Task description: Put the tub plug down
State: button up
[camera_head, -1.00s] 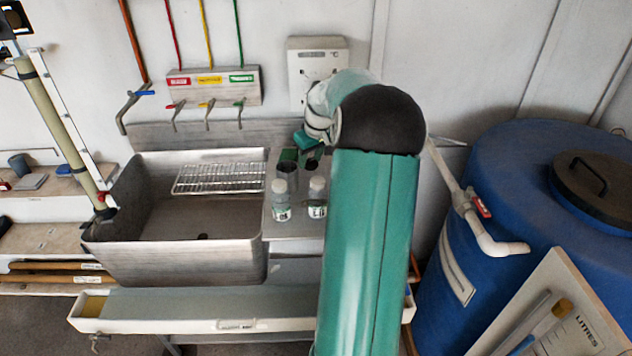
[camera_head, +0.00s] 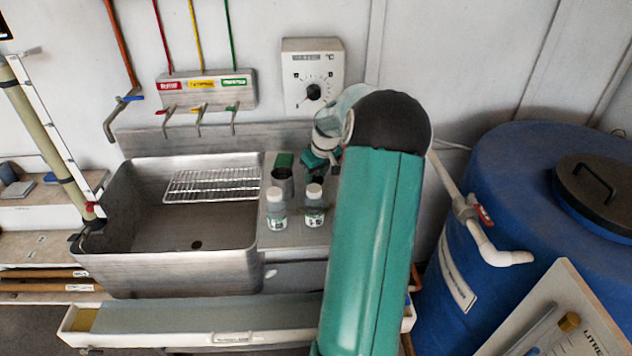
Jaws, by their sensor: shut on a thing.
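My gripper (camera_head: 327,178) is at the end of my green arm, pointing down over the drainboard right of the metal sink (camera_head: 115,225), just behind the right one of two clear bottles. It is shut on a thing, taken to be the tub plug. The plug itself is too small and dark to tell from the fingers, and the bottle and my arm partly hide the spot. The sink's drain hole (camera_head: 196,244) shows open and dark in its floor.
Two white-capped bottles, left (camera_head: 276,208) and right (camera_head: 314,212), stand on the drainboard (camera_head: 290,238). A wire rack (camera_head: 212,184) spans the sink's back. A blue barrel (camera_head: 440,290) stands right. The sink's front is clear.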

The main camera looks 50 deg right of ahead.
aim_at(318, 177)
jog(key=shift+f, duration=1.55)
jog(key=shift+f, duration=0.2)
jog(key=o, duration=0.9)
jog(key=shift+o, duration=0.2)
